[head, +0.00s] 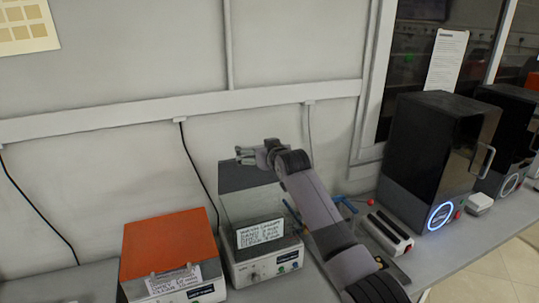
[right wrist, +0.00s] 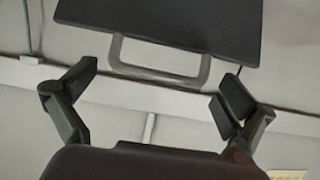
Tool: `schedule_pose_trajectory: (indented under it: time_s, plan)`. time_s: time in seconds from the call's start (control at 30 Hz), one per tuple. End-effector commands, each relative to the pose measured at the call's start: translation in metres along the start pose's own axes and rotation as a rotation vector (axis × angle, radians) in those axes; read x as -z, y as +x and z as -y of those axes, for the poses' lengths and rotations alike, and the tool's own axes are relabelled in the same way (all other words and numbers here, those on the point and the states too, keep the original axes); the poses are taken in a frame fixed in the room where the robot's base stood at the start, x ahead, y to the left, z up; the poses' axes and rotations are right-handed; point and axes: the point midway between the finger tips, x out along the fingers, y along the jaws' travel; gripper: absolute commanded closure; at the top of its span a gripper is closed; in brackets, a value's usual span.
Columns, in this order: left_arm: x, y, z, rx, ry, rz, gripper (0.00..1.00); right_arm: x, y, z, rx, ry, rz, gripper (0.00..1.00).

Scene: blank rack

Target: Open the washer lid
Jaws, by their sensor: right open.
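A middle bench device with a white label (head: 261,233) has a dark grey panel (head: 240,178) rising behind its pale front; I cannot tell for sure whether this panel is its raised lid. My right gripper (head: 241,155) is at the top of this panel, its arm coming from the lower right. In the right wrist view, a dark panel (right wrist: 165,22) has a grey loop handle (right wrist: 160,74). The handle lies between the spread fingers of my right gripper (right wrist: 158,88), which do not appear to touch it. My left gripper is out of view.
An orange-topped device (head: 168,240) stands left of the middle device. To the right are a small white box with dark slots (head: 388,232), a blue-handled tool (head: 345,203) and a black cabinet (head: 425,160) with a handle. Cables hang on the wall behind.

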Motion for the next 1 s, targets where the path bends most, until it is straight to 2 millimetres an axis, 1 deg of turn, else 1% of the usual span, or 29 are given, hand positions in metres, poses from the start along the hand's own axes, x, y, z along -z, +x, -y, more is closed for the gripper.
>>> schedule_pose_trajectory:
  time_s: [0.4, 0.6, 0.8, 1.0]
  plan:
    - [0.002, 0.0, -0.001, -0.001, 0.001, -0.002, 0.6, 0.001, -0.062, 0.0, -0.001, -0.001, -0.005, 0.0]
    - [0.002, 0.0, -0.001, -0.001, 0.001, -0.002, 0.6, 0.001, -0.089, 0.0, -0.001, 0.0, -0.004, 0.0]
    - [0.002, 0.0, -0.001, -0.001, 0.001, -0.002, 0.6, 0.001, -0.103, 0.0, -0.001, 0.0, -0.004, 0.0]
    - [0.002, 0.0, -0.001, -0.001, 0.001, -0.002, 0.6, 0.001, -0.104, 0.0, -0.001, 0.0, -0.002, 0.0]
